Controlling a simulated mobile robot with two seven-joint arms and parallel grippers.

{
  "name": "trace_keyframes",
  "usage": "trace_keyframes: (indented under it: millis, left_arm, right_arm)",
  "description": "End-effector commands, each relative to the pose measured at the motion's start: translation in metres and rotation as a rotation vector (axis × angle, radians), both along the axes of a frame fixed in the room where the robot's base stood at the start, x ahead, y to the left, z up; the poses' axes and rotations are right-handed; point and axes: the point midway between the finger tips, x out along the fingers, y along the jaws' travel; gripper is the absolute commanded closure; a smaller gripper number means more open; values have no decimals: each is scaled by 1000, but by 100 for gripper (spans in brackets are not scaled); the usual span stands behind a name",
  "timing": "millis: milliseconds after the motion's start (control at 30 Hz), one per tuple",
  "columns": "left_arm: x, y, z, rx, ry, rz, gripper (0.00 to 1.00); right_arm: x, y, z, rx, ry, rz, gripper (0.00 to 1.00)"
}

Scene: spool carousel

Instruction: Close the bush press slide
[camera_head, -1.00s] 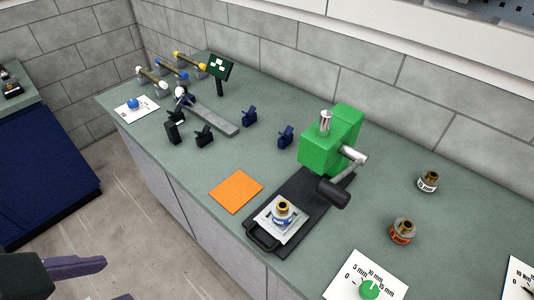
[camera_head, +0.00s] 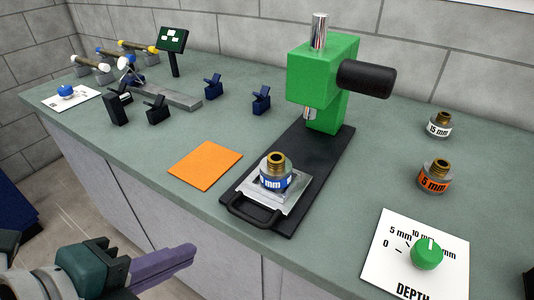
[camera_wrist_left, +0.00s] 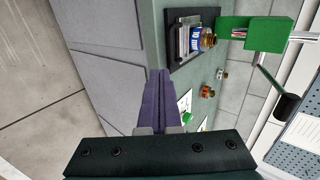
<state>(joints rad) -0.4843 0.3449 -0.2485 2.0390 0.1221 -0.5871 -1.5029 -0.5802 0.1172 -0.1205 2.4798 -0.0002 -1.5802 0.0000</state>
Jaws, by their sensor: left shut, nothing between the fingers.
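The green bush press (camera_head: 328,80) stands on a black base (camera_head: 318,165) on the bench. Its silver slide (camera_head: 290,198) is at the front end of the base, out from under the ram (camera_head: 310,112). A black loop handle (camera_head: 253,212) is on the slide's front. A brass-topped bush holder with a blue label (camera_head: 275,172) sits on the slide. My left gripper (camera_head: 192,252) is shut and empty, in front of the bench edge, left of and nearer than the handle. Its purple fingers are together in the left wrist view (camera_wrist_left: 160,85). My right gripper is not in view.
An orange square (camera_head: 205,164) lies left of the press. A depth dial card with a green knob (camera_head: 426,252) is at the right, near white-labelled (camera_head: 438,126) and orange-labelled (camera_head: 435,178) holders. Small dark clamps and a dark sign (camera_head: 172,42) stand at the back left.

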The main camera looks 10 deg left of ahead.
Motion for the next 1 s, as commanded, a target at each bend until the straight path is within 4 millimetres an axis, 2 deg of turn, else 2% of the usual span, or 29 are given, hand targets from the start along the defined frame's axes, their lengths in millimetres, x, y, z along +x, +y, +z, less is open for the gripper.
trace_keyframes:
  millis: [333, 533, 700, 1000]
  left_arm:
    - [55, -20, -48, -4, 0, 3, 100]
    - [83, -29, -56, -5, 1, 2, 100]
    - [95, -33, -59, -2, 1, 2, 100]
    - [97, -33, -60, -2, 3, 2, 100]
  right_arm:
    - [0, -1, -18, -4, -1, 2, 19]
    - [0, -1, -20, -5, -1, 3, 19]
    - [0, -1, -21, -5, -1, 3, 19]
    - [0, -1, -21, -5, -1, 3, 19]
